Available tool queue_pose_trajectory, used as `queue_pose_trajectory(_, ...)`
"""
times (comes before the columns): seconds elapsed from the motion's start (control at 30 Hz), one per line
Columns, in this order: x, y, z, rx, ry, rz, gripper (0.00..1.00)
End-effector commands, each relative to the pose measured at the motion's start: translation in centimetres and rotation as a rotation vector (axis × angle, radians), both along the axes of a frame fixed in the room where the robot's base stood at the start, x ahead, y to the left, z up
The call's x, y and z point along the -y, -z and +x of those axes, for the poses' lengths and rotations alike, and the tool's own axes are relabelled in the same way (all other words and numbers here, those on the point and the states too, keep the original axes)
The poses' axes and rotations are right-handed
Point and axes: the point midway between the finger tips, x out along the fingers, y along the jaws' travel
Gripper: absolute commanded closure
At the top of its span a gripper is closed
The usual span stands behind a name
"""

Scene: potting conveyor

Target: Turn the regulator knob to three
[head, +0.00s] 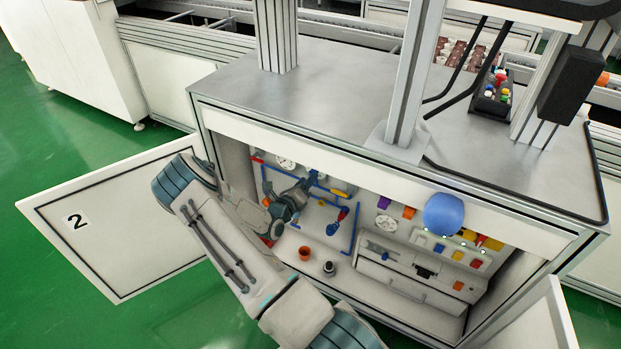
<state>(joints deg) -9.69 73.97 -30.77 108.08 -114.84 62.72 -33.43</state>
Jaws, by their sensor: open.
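My arm reaches into the open cabinet (228,142), and my gripper (303,188) is in front of the left part of its back panel, close to the blue pipes (357,225). Its fingers are small and partly lost against the panel. A round gauge (285,162) shows just above my wrist. A blue and red fitting (343,213) and a blue round part (331,229) sit to the right of my gripper. I cannot tell which part is the regulator knob; my wrist may hide it.
The left door (120,235), marked 2, stands open, and another door (540,325) is open at right. An orange cup (305,253) and a small dark item (329,268) stand on the cabinet floor. A blue rounded object (443,214) shows at the upper front edge.

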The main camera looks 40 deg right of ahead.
Motion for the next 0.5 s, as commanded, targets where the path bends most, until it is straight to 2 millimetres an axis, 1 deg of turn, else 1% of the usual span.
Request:
queue_pose_trajectory(0.03, 0.8, 0.1, 0.3, 0.001, 0.001, 0.000, 0.53)
queue_pose_trajectory(0.1, 1.5, 0.1, 0.6, 0.002, 0.001, -0.001, 0.53)
queue_pose_trajectory(0.2, 2.2, 0.0, 0.9, 0.000, 0.001, -0.001, 0.53)
queue_pose_trajectory(0.3, 2.6, 0.0, 1.1, 0.000, 0.000, 0.000, 0.53)
queue_pose_trajectory(0.5, 2.6, 0.0, 1.1, 0.000, 0.000, 0.000, 0.53)
